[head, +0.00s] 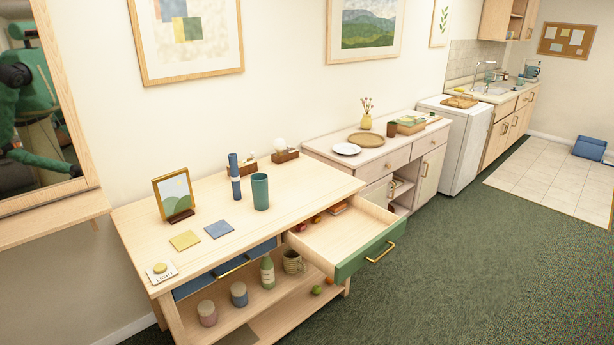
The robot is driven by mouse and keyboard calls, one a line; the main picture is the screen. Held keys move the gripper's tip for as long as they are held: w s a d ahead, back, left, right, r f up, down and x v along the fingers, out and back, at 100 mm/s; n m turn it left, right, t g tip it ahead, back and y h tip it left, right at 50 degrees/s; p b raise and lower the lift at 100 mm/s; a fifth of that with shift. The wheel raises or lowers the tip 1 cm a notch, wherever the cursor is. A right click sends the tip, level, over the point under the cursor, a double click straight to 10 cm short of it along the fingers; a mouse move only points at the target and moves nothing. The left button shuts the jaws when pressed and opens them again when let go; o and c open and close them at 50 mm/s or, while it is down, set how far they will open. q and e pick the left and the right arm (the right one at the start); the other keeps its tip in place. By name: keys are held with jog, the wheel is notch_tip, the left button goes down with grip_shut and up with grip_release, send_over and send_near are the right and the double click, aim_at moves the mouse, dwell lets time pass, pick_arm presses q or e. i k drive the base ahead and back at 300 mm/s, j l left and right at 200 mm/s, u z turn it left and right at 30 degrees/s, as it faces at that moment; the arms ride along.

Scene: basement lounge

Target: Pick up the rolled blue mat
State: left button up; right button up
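A slim dark blue roll (234,178) with a pale band around its middle stands upright on the light wooden table (310,184). It looks like the rolled blue mat. A wider teal cup (260,192) stands just right of it and a little nearer. Neither of my grippers is directly in view. A green robot arm shows in the mirror (42,110) at the left, but no gripper can be made out there.
A green-fronted drawer (365,252) stands pulled out from the table's right part. A picture frame (174,195), two coasters (218,229) and small wooden boxes (286,156) are on the tabletop. Green carpet (470,260) lies free at the right.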

aim_at(235, 177)
jog(key=i+j+z, duration=0.15)
jog(key=j+z, duration=0.15)
jog(key=j, duration=0.2)
jog(key=i+j+z, duration=0.1)
jog(key=j+z, duration=0.15)
jog(key=j, duration=0.25)
jog(key=i+j+z, duration=0.1)
jog(key=j+z, duration=0.2)
jog(key=j, duration=0.2)
